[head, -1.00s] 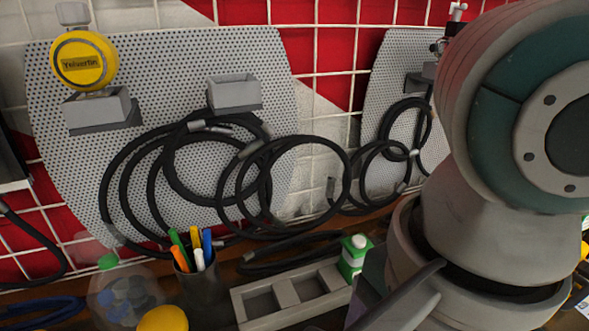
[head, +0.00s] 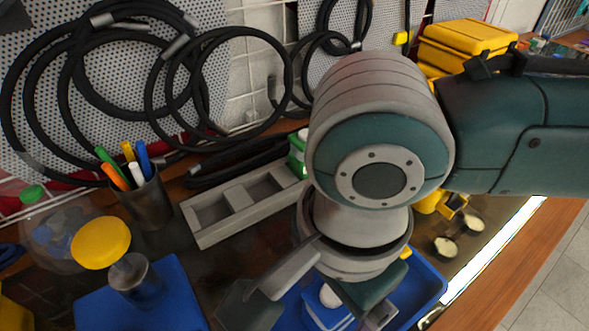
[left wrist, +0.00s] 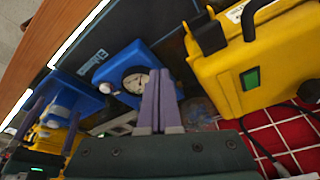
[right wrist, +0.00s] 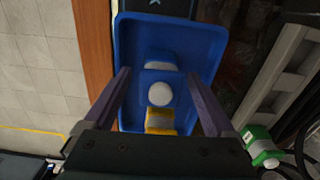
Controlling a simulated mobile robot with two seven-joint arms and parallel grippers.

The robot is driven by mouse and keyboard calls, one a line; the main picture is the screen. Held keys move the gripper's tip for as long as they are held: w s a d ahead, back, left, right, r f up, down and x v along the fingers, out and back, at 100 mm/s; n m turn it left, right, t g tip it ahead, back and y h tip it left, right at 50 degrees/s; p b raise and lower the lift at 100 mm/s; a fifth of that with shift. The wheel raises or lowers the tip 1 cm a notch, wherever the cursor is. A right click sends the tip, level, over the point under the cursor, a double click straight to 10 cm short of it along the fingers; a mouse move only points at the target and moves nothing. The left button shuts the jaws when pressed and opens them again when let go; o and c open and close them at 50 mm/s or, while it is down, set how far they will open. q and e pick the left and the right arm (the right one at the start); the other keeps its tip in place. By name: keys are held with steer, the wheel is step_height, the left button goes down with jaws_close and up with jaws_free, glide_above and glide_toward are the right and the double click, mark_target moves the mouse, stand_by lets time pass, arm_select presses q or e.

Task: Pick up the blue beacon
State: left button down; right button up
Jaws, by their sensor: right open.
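A blue piece with a rounded white part, which I take to be the blue beacon (right wrist: 160,76), lies in the blue tray (right wrist: 210,40) in the right wrist view. In the head view the beacon (head: 326,313) is partly hidden by my right gripper (head: 312,296). In the right wrist view my right gripper (right wrist: 158,73) is open, its fingers on either side of the beacon, with nothing between them held. I cannot tell its exact height above the tray. My left gripper (left wrist: 156,72) is shut and empty in the left wrist view, and outside the head view.
A yellow piece (right wrist: 160,121) is in the same tray. A grey compartment holder (head: 240,206), a pen cup (head: 148,203) and a green-white bottle (head: 297,152) stand left of my right arm. A yellow case (left wrist: 262,65) is close to my left gripper. Coiled black hoses hang behind.

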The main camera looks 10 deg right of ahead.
jaws_close()
stand_by(0.7)
